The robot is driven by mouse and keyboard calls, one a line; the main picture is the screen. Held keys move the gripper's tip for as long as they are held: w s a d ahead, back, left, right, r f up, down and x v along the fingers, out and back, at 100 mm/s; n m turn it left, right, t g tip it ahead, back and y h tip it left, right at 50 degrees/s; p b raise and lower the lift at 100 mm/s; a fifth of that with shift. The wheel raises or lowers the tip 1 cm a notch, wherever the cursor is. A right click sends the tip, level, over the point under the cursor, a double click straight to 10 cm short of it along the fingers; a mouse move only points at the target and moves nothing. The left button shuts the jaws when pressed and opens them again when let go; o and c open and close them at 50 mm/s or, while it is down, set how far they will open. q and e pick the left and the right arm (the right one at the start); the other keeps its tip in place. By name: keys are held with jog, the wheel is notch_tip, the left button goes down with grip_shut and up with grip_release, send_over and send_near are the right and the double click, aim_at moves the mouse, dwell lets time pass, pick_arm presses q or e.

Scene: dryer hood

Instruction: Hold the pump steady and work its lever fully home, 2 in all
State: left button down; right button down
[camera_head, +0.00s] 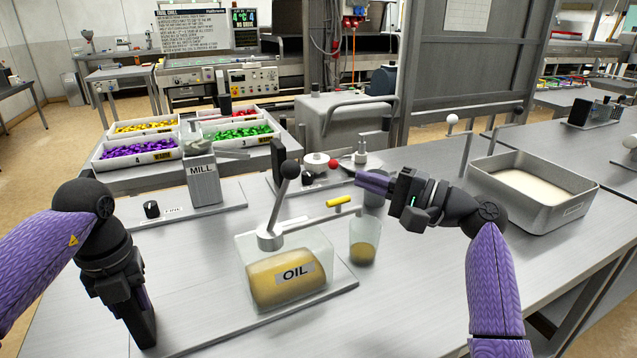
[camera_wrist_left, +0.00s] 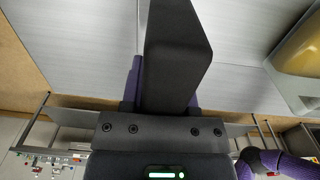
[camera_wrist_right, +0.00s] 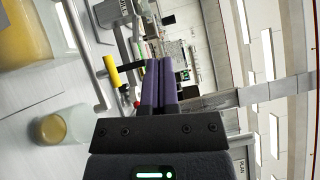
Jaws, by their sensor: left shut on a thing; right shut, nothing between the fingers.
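The pump is a clear tank of yellow oil labelled OIL (camera_head: 290,275) on a flat metal plate. Its lever (camera_head: 278,208) leans up to a black ball knob.
A MILL unit (camera_head: 203,180) stands behind left on its own plate. A device with a red knob (camera_head: 333,163) is behind the pump, near my right fingers. A metal tray (camera_head: 535,188) of pale material stands right. The table front is clear.

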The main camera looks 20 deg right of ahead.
aim_at(280, 196)
jog(key=w+a, duration=0.3)
jog(key=a, duration=0.3)
jog(key=shift+w+a+r, duration=0.35)
jog(key=shift+w+r, duration=0.05)
jog(key=shift+r, duration=0.05)
jog(key=shift+a+r, duration=0.1)
